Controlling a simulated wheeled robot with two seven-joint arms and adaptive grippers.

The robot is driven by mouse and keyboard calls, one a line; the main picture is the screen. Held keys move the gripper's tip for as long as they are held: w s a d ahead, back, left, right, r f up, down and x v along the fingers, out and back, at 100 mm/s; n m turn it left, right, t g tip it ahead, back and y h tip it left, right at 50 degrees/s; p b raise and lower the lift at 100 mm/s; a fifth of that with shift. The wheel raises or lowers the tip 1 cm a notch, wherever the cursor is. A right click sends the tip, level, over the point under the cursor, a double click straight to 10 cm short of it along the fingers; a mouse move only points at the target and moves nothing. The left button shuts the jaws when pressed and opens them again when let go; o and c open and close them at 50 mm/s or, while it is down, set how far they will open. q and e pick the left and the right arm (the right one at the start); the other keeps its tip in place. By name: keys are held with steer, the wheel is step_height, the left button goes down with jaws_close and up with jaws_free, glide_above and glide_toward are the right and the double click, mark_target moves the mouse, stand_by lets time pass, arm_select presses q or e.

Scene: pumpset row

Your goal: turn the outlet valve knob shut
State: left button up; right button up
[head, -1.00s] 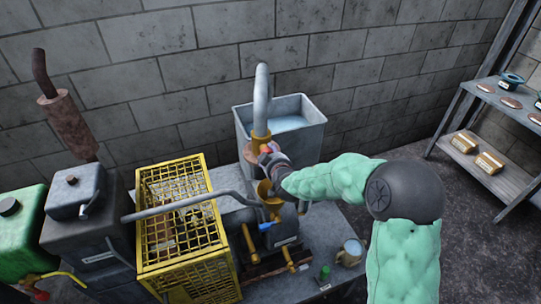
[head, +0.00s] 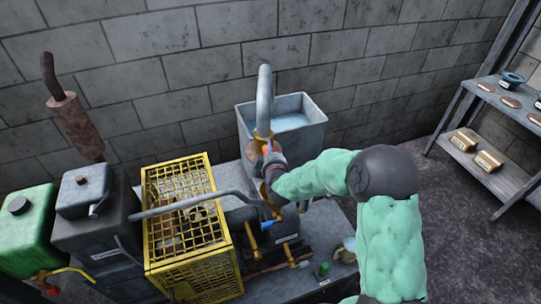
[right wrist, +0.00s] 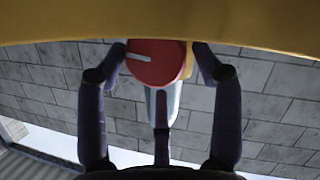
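The outlet valve knob (right wrist: 152,64) is a round red disc with a white line, in the upper middle of the right wrist view. Its line points left, nearly level. A bit of red shows in the head view by the yellow collar at the foot of the grey outlet pipe (head: 264,95). My right gripper (right wrist: 158,52) has one finger on each side of the knob, tips against its edges; it seems shut on it. In the head view the right gripper (head: 271,160) is at the pipe, and its wrist hides most of the valve. My left gripper is not in view.
A grey water tank (head: 306,138) stands behind the pipe. A yellow cage (head: 190,262) stands left of the pump, with a dark engine box (head: 88,235) and green tank (head: 25,228) beyond it. A mug (head: 348,248) is on the bench under my arm. Shelves (head: 500,180) stand right.

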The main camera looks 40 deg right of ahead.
steer(key=shift+s+f, duration=0.2)
steer(key=shift+f, duration=0.25)
steer(key=shift+d+m+b, duration=0.1)
steer(key=shift+m+b, duration=0.2)
steer(key=shift+b, duration=0.15)
steer(key=m+y+b, duration=0.1)
steer(key=b, duration=0.1)
steer(key=m+y+b, duration=0.1)
steer(key=b, duration=0.2)
steer(key=shift+s+d+f, duration=0.1)
steer(key=shift+d+f, duration=0.05)
steer(key=shift+f, duration=0.05)
steer(key=shift+r+m+b, duration=0.1)
steer(key=shift+m+b, duration=0.3)
steer(key=shift+b, duration=0.25)
steer(key=shift+r, duration=0.1)
steer(key=o, duration=0.6)
steer(key=shift+c, duration=0.2)
